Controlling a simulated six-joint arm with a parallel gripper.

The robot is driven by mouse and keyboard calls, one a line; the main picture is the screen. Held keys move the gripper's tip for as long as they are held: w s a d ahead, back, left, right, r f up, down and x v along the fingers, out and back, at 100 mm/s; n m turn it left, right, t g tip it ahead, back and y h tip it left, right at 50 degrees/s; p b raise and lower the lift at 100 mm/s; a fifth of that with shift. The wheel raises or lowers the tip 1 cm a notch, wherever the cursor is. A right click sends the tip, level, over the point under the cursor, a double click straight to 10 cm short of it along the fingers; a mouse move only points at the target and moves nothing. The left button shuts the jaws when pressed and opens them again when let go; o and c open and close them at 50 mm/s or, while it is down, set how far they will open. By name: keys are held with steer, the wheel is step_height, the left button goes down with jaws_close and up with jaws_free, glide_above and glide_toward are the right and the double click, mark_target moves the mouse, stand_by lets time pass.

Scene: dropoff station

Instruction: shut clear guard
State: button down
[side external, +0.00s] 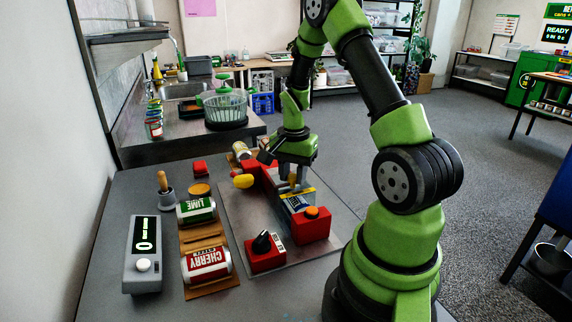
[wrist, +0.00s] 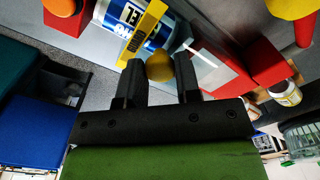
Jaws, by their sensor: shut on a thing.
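The clear guard is hard to make out; a yellow strip (side external: 298,193) that looks like its edge shows beneath my gripper (side external: 291,183), and also in the wrist view (wrist: 143,33). A round brownish-yellow knob (wrist: 159,67) by the strip sits between my gripper's two dark fingers (wrist: 159,83), which are shut on it. A blue and white can (side external: 298,204) lies on its side behind the strip, between red blocks of the machine; it also shows in the wrist view (wrist: 160,32). How far the guard is swung is unclear.
Lime (side external: 197,210) and cherry (side external: 206,264) cans lie on wooden holders to the left, beside a grey counter box (side external: 145,255). A yellow knob (side external: 243,181) is near.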

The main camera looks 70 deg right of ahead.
steer(key=s+a, duration=0.3)
steer(key=shift+s+a, duration=0.2)
steer(key=shift+s, duration=0.05)
steer(key=c, duration=0.8)
jaws_free()
step_height(320, 180, up, 10)
